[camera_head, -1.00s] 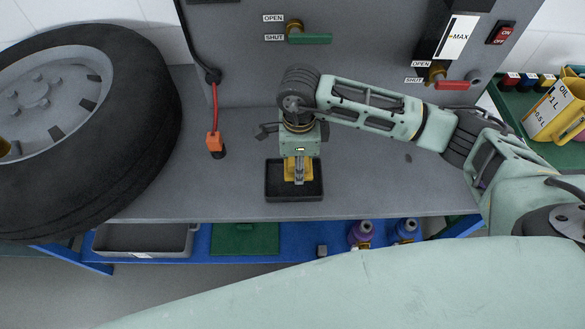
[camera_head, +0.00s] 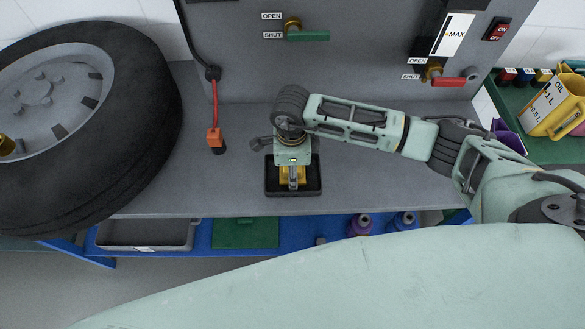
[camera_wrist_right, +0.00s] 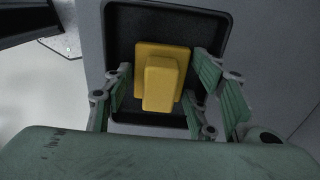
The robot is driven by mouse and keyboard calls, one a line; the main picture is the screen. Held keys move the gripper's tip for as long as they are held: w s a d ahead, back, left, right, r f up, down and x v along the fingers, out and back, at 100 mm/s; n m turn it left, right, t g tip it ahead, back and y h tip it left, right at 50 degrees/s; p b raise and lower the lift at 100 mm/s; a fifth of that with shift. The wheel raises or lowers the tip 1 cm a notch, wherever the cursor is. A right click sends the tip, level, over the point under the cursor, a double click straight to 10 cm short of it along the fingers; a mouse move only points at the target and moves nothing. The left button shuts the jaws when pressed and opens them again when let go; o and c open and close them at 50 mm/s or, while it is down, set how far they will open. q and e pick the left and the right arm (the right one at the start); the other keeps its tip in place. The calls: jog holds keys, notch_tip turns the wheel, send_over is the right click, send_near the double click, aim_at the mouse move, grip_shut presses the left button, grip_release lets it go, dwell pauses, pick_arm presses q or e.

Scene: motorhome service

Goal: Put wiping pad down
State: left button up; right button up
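The yellow wiping pad (camera_wrist_right: 162,82) with its raised block handle is inside a shallow black tray (camera_wrist_right: 220,22), which stands on the grey bench near its front edge. The tray also shows in the head view (camera_head: 313,189), with the pad (camera_head: 302,178) partly hidden under my right gripper (camera_head: 293,178). In the right wrist view my right gripper (camera_wrist_right: 166,72) is open, its green fingers on either side of the pad's handle with gaps. The pad appears to lie flat on the tray floor. My left gripper is not in view.
A large wheel (camera_head: 150,110) fills the bench's left. A panel with a green valve lever (camera_head: 307,36) and red lever (camera_head: 448,82) rises behind. A yellow oil jug (camera_head: 556,108) stands right.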

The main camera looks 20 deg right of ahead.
jog(key=shift+r, duration=0.4)
notch_tip(320, 180, up, 11)
jog(key=b, duration=0.3)
jog(key=shift+a+f+b, duration=0.1)
jog(key=shift+f+b, duration=0.05)
jog(key=shift+b, duration=0.2)
jog(key=shift+r, duration=0.45)
